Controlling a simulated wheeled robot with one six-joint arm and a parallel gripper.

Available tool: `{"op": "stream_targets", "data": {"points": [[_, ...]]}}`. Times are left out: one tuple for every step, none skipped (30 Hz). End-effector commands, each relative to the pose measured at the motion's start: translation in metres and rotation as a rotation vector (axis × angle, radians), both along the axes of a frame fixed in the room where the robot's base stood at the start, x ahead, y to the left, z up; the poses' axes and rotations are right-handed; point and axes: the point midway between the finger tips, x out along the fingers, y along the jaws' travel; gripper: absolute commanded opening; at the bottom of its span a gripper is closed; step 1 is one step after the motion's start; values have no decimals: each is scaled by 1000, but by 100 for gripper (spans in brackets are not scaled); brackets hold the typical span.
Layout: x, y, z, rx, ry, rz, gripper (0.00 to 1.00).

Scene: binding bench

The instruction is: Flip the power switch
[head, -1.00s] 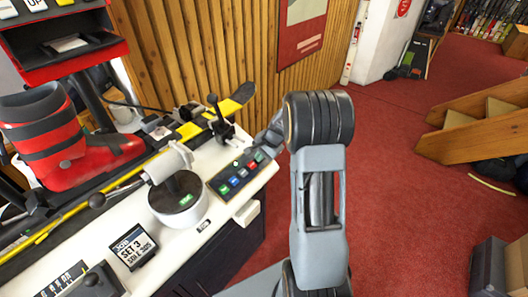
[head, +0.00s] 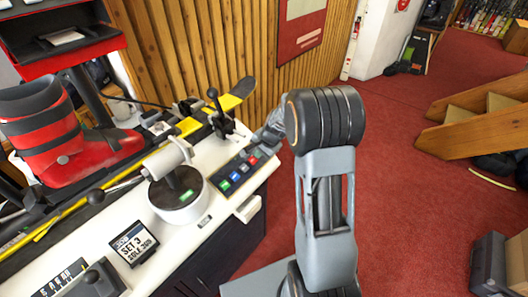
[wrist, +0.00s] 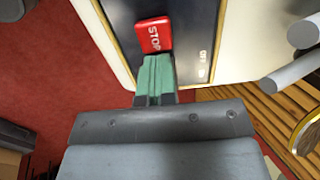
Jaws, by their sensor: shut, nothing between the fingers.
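The dark control panel (head: 240,170) lies at the right end of the white bench, with a row of coloured buttons. In the wrist view, the red STOP button (wrist: 153,35) is just past my fingertips, and a label reading OFF (wrist: 203,62) is on the dark panel face to their right. My gripper (wrist: 156,70) is shut and empty, its green fingertips over the panel edge beside the STOP button. I cannot tell whether they touch the panel. In the head view my gripper (head: 264,138) is at the panel's far right end. I cannot make out the power switch; my gripper may hide it.
A round grey-white unit (head: 178,205) stands left of the panel, with a small display (head: 133,243) nearer. A red boot (head: 50,140) is at left.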

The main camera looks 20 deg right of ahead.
Motion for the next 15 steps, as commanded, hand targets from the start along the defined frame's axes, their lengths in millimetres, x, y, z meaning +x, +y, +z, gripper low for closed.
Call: {"op": "stream_targets", "data": {"points": [[-4,2,-9,3,18,6,0],[-4,1,-9,3,19,6,0],[-3,0,-9,4,19,6,0],[-3,0,-9,4,19,6,0],[-3,-1,-8,3,19,6,0],[-3,-3,-8,3,19,6,0],[-2,-4,-7,3,18,5,0],[-2,-6,-7,2,17,4,0],[-1,-8,-6,1,17,3,0],[0,-10,-5,1,16,2,0],[0,-11,-5,1,16,1,0],[1,-14,-4,0,15,-1,0],[1,-15,-4,0,14,-2,0],[1,-16,-4,0,15,-2,0],[1,-17,-3,1,14,-3,0]]}}
